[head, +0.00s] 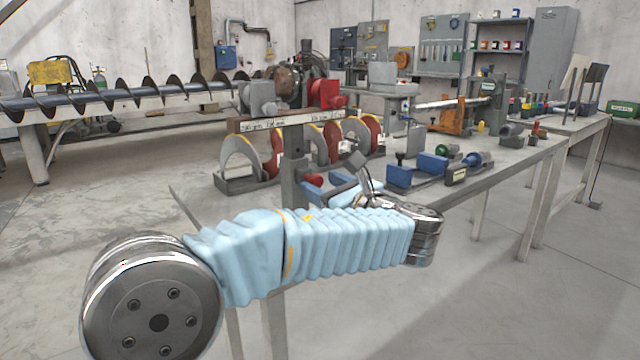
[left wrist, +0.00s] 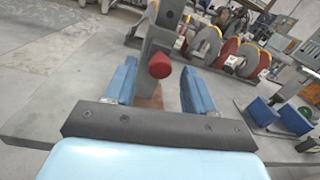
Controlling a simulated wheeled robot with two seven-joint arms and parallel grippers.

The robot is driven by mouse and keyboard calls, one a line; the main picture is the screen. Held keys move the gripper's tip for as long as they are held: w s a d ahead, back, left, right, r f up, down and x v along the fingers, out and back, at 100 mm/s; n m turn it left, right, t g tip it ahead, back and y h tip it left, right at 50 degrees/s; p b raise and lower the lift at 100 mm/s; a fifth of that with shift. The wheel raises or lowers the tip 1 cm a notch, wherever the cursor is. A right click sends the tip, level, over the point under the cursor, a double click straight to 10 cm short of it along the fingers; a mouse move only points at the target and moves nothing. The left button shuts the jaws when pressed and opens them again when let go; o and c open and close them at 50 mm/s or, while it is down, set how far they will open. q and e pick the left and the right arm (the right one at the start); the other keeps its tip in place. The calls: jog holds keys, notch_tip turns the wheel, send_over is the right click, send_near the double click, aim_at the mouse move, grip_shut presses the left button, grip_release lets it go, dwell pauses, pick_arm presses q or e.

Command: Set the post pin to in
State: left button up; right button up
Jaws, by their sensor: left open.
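The post pin has a red knob (head: 313,179) on the side of a grey upright post (head: 293,170) under the auger positioner's beam. In the left wrist view the red knob (left wrist: 160,65) shows between the two blue fingers, with the grey post (left wrist: 158,32) behind it. My left gripper (head: 333,189) is open close to the knob, on its right in the head view. The pin's shaft is hidden. My right gripper is not in view.
A bench (head: 545,152) on the right holds blue blocks (head: 432,164) and small tools close to my left gripper. Auger flights (head: 241,160) in red and grey stand behind the post. A long auger (head: 130,97) lies on a table at the back left. The floor at left is clear.

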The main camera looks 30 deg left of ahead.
pick_arm(q)
jog(key=v, duration=1.1)
jog(key=shift+s+d, duration=0.15)
jog(key=shift+d, duration=0.2)
